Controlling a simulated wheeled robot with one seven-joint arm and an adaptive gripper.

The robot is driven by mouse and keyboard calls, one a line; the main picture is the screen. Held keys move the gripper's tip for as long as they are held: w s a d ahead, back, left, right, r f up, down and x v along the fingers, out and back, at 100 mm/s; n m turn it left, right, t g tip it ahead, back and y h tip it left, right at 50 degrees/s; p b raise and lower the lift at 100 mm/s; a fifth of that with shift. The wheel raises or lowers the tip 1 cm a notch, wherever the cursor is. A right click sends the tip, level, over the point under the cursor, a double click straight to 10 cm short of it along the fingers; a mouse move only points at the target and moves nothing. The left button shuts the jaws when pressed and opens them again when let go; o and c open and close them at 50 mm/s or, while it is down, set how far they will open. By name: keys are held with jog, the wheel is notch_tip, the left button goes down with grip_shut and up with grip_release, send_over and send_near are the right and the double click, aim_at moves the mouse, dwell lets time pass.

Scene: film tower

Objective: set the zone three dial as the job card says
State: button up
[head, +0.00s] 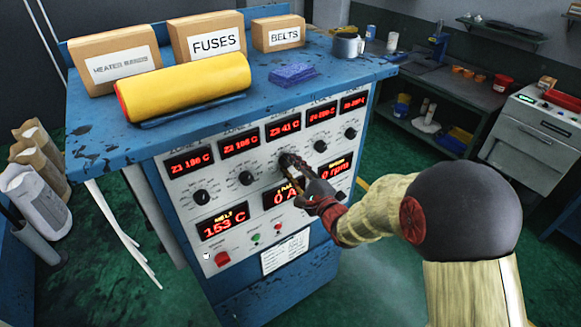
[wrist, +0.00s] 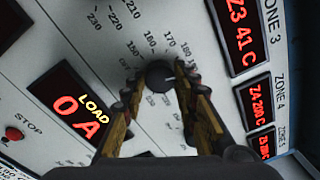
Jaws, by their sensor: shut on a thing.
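The zone three dial (head: 285,159) is a black round knob under the red Z3 display (head: 283,128), which reads 41 C. My gripper (head: 290,170) is shut on this dial, which it partly hides in the head view. In the wrist view the dial (wrist: 160,74) sits between the two fingertips of my gripper (wrist: 158,85). Printed scale numbers around it include 150, 160, 170 and 180; its exact setting is unclear. A white printed card (head: 285,252) is on the lower cabinet front; its text is too small to read.
Neighbouring dials (head: 246,178) and (head: 320,146) are close on either side. A red stop button (head: 222,258) and the load display (head: 283,195) are below. Boxes and a yellow roll (head: 185,86) lie on the cabinet top. A bench (head: 440,85) stands behind right.

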jog(key=o, duration=1.2)
jog(key=shift+f, duration=0.1)
jog(key=shift+c, duration=0.2)
jog(key=v, duration=1.2)
